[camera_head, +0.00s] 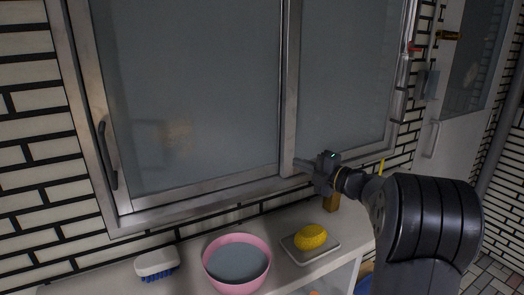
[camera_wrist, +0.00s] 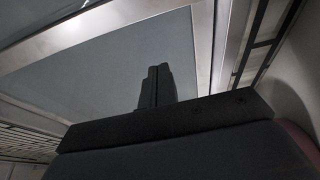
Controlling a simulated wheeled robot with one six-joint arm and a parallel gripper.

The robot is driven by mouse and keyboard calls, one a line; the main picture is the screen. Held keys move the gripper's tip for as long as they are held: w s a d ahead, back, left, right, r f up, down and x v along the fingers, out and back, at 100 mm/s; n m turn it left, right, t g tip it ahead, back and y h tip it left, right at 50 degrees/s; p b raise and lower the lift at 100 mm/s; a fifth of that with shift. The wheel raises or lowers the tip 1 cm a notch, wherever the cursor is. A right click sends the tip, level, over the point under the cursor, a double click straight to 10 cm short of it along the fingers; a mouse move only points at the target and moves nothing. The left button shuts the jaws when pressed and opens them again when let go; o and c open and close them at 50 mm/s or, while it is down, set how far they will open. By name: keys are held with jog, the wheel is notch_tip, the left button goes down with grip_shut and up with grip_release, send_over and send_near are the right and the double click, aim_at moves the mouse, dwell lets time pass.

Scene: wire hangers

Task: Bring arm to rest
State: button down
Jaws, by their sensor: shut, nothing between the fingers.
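My gripper (camera_head: 302,164) is at the end of my dark arm, on the right of the head view. Its fingers point left, in front of the window's metal frame. In the wrist view, the two dark fingers of my gripper (camera_wrist: 157,72) stand side by side, shut and empty. I cannot tell whether the fingertips touch the window frame.
A window (camera_head: 190,95) with a metal frame fills the wall behind. On the shelf (camera_head: 195,277) below are a brush (camera_head: 156,262), a pink bowl (camera_head: 237,284) and a yellow sponge (camera_head: 311,236) on a soap dish (camera_head: 318,254). A door (camera_head: 440,120) is at right.

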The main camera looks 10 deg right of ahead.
jog(key=w+a+p, duration=0.2)
jog(key=w+p, duration=0.1)
jog(key=w, duration=0.6)
jog(key=shift+w+a, duration=0.15)
jog(key=shift+a, duration=0.1)
dwell(0.5)
